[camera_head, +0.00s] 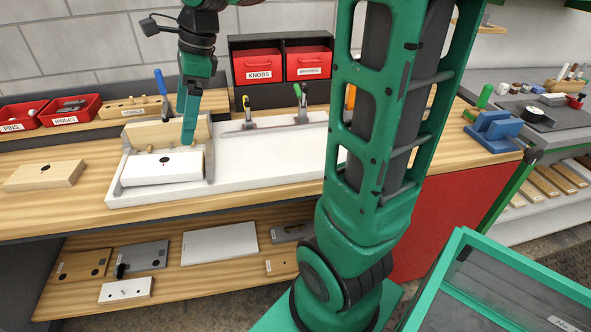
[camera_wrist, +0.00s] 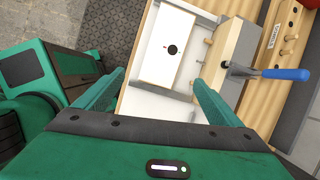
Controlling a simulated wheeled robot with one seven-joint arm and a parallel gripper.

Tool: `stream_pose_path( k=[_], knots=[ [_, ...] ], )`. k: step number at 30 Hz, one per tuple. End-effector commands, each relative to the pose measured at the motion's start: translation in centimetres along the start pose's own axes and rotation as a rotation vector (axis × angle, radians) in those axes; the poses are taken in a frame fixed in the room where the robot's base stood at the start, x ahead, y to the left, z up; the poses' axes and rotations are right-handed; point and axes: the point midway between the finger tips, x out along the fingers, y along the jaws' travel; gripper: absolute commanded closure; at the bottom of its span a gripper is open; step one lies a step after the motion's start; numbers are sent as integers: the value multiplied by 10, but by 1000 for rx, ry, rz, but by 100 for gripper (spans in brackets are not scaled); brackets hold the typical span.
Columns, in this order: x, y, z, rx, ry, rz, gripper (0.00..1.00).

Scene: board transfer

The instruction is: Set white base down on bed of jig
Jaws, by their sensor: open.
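The white base (camera_head: 162,168), a pale board with a dark round hole in its top, lies at the left end of the jig (camera_head: 265,160). It looks flat on the jig's white bed, in front of a wooden block and between side stops. The base also shows in the wrist view (camera_wrist: 166,46), with the jig's white bed (camera_wrist: 155,103) bare on the near side of it. My gripper (camera_head: 188,128) is above the base's right part in the head view. Its two green fingers are spread wide in the wrist view (camera_wrist: 159,80), with nothing between them.
A blue-handled clamp (camera_head: 161,88) stands behind the base. Two more toggle clamps (camera_head: 248,112) line the jig's back edge. A wooden board (camera_head: 45,175) lies on the bench to the left. Red bins (camera_head: 258,66) stand behind. The jig's right part is bare.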

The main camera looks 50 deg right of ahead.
Motion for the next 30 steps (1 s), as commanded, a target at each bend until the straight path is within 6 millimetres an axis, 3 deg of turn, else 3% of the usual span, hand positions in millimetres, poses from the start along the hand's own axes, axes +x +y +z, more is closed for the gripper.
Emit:
stream_pose_path(
  k=[11, 21, 30],
  knots=[
    [-1, 58, -97, -552, 144, 31, 11],
    [3, 130, -180, -1052, 216, 169, 11],
    [8, 185, -227, -1380, 204, 294, 11]
  ],
)
